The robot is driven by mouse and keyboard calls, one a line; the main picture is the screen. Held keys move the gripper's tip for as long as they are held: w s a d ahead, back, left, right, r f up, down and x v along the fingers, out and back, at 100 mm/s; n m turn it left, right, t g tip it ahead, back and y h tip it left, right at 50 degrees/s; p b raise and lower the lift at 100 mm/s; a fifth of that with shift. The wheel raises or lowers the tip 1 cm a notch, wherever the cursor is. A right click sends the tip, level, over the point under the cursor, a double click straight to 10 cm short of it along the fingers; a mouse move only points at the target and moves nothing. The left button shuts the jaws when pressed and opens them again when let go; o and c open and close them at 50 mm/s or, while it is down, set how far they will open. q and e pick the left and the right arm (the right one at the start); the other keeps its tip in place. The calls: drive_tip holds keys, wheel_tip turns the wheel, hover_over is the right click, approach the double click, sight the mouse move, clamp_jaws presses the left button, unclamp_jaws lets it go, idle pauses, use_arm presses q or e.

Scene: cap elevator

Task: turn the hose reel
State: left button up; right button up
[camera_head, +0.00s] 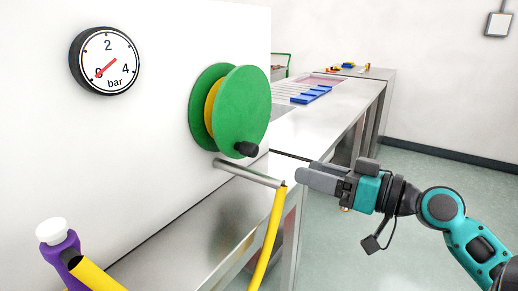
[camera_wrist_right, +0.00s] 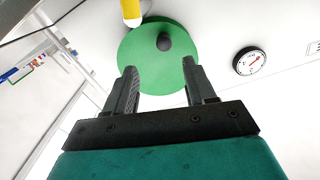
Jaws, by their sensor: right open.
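The hose reel (camera_head: 243,105) is mounted on the white wall, with two green discs and yellow hose (camera_head: 210,108) wound between them. A black knob (camera_head: 246,149) sticks out near the bottom of its front disc. In the right wrist view the green disc (camera_wrist_right: 135,50) is ahead of the fingers, with the black knob (camera_wrist_right: 164,42) beyond and between the fingertips. My right gripper (camera_head: 300,174) is to the right of the knob and a little lower, apart from it. It is open and empty, and both fingers show in the right wrist view (camera_wrist_right: 160,70). My left gripper is out of view.
A metal bar (camera_head: 248,173) juts out below the reel, with yellow hose (camera_head: 268,240) hanging at its end. A pressure gauge (camera_head: 105,60) is on the wall. A purple fitting (camera_head: 58,255) with a white top is at lower left. A metal bench (camera_head: 345,105) runs behind.

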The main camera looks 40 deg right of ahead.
sight(257, 153)
drive_tip(key=p+x, duration=0.1)
drive_tip(key=x, duration=0.2)
drive_tip(key=p+x, duration=0.1)
drive_tip(key=x, duration=0.3)
drive_tip(key=r+p+x, duration=0.1)
drive_tip(key=p+x, duration=0.1)
drive_tip(key=x, duration=0.2)
drive_tip(key=shift+w+a, duration=0.1)
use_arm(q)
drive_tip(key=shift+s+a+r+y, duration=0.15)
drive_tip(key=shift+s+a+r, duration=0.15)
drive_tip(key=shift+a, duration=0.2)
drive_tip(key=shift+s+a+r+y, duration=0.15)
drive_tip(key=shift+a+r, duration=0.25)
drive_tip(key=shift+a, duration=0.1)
use_arm(e)
drive_tip(key=shift+x, duration=0.8)
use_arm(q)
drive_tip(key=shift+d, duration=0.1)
use_arm(e)
clamp_jaws()
drive_tip(key=shift+f, duration=0.1)
